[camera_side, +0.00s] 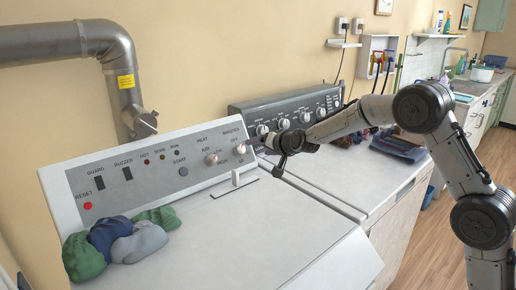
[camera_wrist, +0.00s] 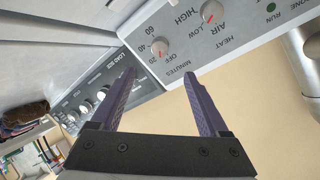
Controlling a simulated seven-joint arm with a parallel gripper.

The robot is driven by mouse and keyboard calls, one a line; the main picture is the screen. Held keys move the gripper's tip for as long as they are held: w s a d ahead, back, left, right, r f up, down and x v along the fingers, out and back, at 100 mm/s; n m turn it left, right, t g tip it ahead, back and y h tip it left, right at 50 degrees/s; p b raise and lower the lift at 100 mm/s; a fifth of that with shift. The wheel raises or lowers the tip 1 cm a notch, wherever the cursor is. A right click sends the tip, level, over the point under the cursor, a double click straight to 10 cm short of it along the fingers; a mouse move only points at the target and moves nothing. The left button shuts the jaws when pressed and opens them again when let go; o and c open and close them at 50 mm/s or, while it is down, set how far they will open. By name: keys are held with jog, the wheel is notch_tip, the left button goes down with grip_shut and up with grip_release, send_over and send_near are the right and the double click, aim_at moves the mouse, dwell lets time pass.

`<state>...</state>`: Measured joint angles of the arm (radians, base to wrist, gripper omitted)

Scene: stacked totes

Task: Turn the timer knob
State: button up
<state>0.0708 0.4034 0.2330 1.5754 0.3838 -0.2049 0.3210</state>
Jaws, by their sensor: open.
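The timer knob (camera_side: 239,149), marked MINUTES, is a small pale knob at the right end of the white dryer's grey control panel (camera_side: 150,165). In the wrist view the timer knob (camera_wrist: 160,47) has a red pointer mark near OFF, with 20, 40 and 60 printed around it. My gripper (camera_side: 270,148) is just right of the knob in the side view. In the wrist view my gripper (camera_wrist: 160,73) is open and empty. Its two dark purple fingers are spread, and the knob shows beyond the tips, between their lines. I see no contact.
A similar heat knob (camera_side: 212,159) sits left of the timer knob. Crumpled green and blue cloths (camera_side: 125,238) lie at the panel's left foot. A grey-panelled washer (camera_side: 345,180) stands to the right. The dryer's white top (camera_side: 260,235) is mostly clear.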

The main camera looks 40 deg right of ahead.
aim_at(242, 149)
jog(key=w+f+m+y, duration=0.1)
jog(key=w+m, duration=0.3)
jog(key=m, duration=0.4)
jog(key=w+d+f+m+y, duration=0.1)
jog(key=w+f+m, duration=0.2)
jog(key=m, duration=0.6)
jog(key=w+d+f+m+y, duration=0.1)
jog(key=w+f+m, duration=0.1)
jog(key=w+m, duration=0.3)
jog(key=shift+w+d+m+t, duration=0.1)
jog(key=shift+m+t, duration=0.1)
jog(key=shift+m, duration=0.75)
jog(key=shift+w+d+m+t, duration=0.1)
jog(key=shift+m+t, duration=0.1)
jog(key=shift+m, duration=0.75)
